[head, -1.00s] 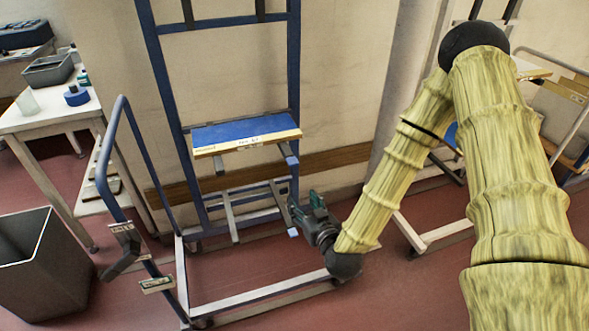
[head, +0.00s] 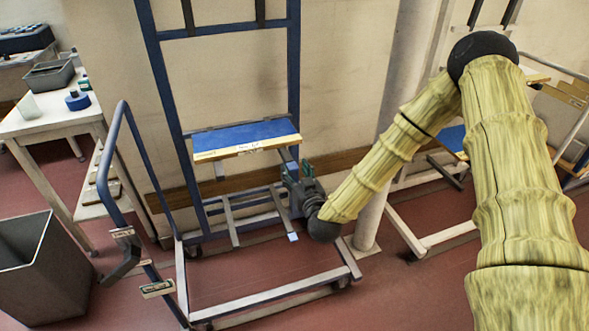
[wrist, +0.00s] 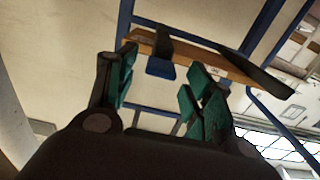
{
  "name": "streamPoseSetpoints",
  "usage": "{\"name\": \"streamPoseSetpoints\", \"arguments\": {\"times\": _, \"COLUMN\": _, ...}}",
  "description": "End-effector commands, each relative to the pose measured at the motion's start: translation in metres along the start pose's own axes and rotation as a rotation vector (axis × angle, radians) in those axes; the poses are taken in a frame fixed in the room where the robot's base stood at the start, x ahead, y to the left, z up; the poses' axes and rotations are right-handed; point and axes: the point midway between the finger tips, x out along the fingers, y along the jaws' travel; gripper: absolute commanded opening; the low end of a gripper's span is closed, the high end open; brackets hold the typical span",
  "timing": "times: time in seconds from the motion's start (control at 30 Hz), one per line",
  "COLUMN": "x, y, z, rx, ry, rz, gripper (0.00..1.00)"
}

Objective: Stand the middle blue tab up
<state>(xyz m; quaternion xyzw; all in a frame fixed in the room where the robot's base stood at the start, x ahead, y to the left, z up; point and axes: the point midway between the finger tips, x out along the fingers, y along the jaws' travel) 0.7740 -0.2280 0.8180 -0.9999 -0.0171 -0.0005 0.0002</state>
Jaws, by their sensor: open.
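A blue tab (wrist: 160,68) sits at the end of a dark support arm under the board in the wrist view. It hangs below the board's edge and does not stand up. In the head view its spot under the board's right end is partly hidden by my gripper (head: 298,172). In the wrist view, my gripper (wrist: 162,76) is open and empty, with its green-padded fingers on either side of the tab in the picture. Whether they are level with it in depth, I cannot tell.
A blue-topped board (head: 245,137) with a labelled front edge lies on the blue rack (head: 158,82). The rack's pale base rail (head: 270,297) runs along the floor. A grey bin (head: 40,262) and a white table (head: 50,118) stand left. A pale column (head: 372,215) stands right.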

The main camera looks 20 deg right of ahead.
Motion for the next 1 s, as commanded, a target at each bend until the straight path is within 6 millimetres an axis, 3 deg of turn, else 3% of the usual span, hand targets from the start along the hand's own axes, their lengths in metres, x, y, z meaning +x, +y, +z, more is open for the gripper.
{"name": "streamPoseSetpoints", "arguments": {"times": 0.43, "x": 0.0100, "y": 0.0001, "z": 0.0005, "rx": 0.000, "ry": -0.001, "rz": 0.000, "gripper": 0.52}}
{"name": "streamPoseSetpoints", "arguments": {"times": 0.47, "x": 0.0100, "y": 0.0001, "z": 0.0005, "rx": 0.000, "ry": -0.001, "rz": 0.000, "gripper": 0.50}}
{"name": "streamPoseSetpoints", "arguments": {"times": 0.7, "x": 0.0099, "y": 0.0000, "z": 0.0004, "rx": 0.000, "ry": -0.001, "rz": 0.000, "gripper": 0.06}}
{"name": "streamPoseSetpoints", "arguments": {"times": 1.0, "x": 0.0101, "y": -0.0003, "z": -0.0028, "rx": 0.000, "ry": -0.020, "rz": 0.000, "gripper": 0.06}}
